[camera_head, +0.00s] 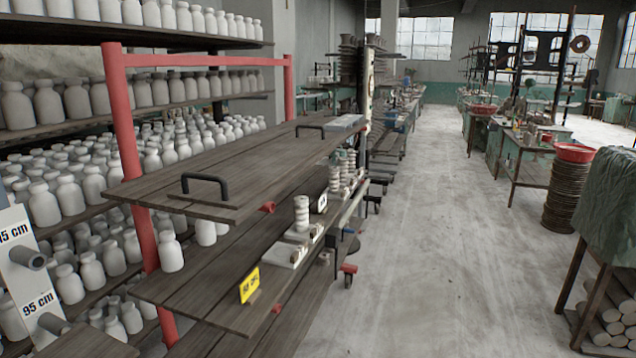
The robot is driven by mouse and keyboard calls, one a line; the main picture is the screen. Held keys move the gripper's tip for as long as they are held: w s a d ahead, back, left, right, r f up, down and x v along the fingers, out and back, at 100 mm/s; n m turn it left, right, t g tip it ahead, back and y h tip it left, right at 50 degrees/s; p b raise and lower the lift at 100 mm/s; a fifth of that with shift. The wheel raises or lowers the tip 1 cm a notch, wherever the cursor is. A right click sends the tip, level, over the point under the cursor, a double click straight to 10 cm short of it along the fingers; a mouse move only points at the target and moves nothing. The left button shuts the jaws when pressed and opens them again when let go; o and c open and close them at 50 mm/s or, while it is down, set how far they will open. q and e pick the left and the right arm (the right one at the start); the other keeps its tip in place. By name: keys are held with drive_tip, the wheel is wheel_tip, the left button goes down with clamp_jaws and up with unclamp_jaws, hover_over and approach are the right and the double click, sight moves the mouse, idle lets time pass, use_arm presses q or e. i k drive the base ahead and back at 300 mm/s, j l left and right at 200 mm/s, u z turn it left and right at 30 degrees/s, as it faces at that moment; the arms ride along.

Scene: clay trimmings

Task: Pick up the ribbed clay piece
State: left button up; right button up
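A pale ribbed clay piece (301,214) stands upright on a light slab (304,236) on the lower shelf board of the rack. Several similar ribbed pieces (334,180) stand farther back along the same shelf edge. A second light slab (284,255) lies in front of the nearest piece, with a small brownish block (295,257) on it. I cannot tell which ribbed piece is the task's one. Neither of my grippers is in view, and nothing is seen touching the pieces.
An upper board (240,165) with black handles overhangs the lower shelf (200,290). A yellow sign (250,284) stands at its near edge. White bottles (45,204) fill the left racks, framed by a red post (130,150). The concrete aisle (430,230) is clear.

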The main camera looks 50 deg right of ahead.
sight(333, 189)
drive_tip(key=z, duration=1.8)
drive_tip(key=i+l+z, duration=0.1)
drive_tip(key=i, duration=0.35)
drive_tip(key=l, duration=0.1)
